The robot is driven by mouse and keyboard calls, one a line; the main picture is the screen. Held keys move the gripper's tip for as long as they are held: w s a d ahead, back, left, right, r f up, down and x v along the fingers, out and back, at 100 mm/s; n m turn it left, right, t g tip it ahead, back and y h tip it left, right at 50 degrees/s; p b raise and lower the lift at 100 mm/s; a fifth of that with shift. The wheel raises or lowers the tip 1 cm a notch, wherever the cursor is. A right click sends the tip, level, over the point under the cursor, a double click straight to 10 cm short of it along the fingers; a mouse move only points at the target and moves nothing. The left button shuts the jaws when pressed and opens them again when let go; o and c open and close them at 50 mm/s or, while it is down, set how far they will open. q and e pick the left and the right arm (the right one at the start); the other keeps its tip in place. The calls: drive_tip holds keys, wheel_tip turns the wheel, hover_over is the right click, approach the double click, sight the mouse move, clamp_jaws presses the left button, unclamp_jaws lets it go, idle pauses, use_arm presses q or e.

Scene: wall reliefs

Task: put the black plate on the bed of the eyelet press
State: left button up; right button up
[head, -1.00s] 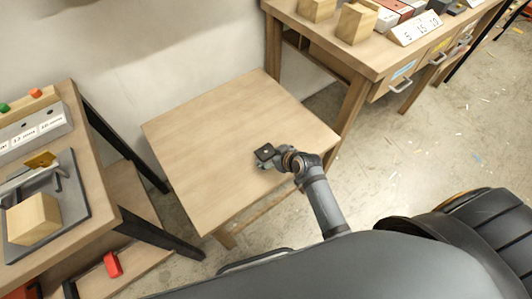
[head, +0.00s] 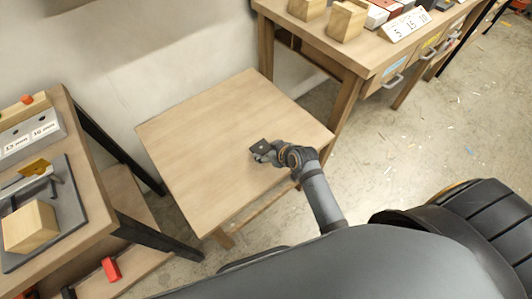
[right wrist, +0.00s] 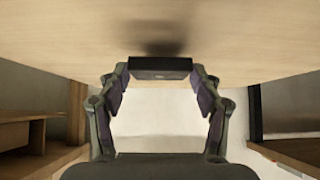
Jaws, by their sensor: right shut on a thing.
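The small black plate (head: 259,146) is held by my right gripper (head: 264,152) over the right part of a bare wooden table. In the right wrist view the black plate (right wrist: 160,68) lies between the two fingertips, and the gripper is shut on it. A dark blurred shadow shows on the wood beyond it. On the left bench a device with a dark grey base (head: 70,213), a lever and a yellow part (head: 34,167) stands partly cut off; I cannot tell for sure that it is the eyelet press. My left gripper is not in view.
The wooden table (head: 205,150) is otherwise empty. A wooden block (head: 30,226) sits by the device on the left bench, with a labelled grey box (head: 33,138) behind. A red thing (head: 111,269) lies on the lower shelf. A drawer bench (head: 365,58) with blocks stands at the upper right.

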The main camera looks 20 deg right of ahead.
drive_tip(key=s+f+p+v, duration=0.2)
drive_tip(key=p+v, duration=0.1)
drive_tip(key=v, duration=1.4)
wheel_tip(320, 180, up, 9)
drive_tip(key=p, duration=0.8)
drive_tip(key=shift+p, duration=0.4)
drive_tip(key=shift+s, duration=0.1)
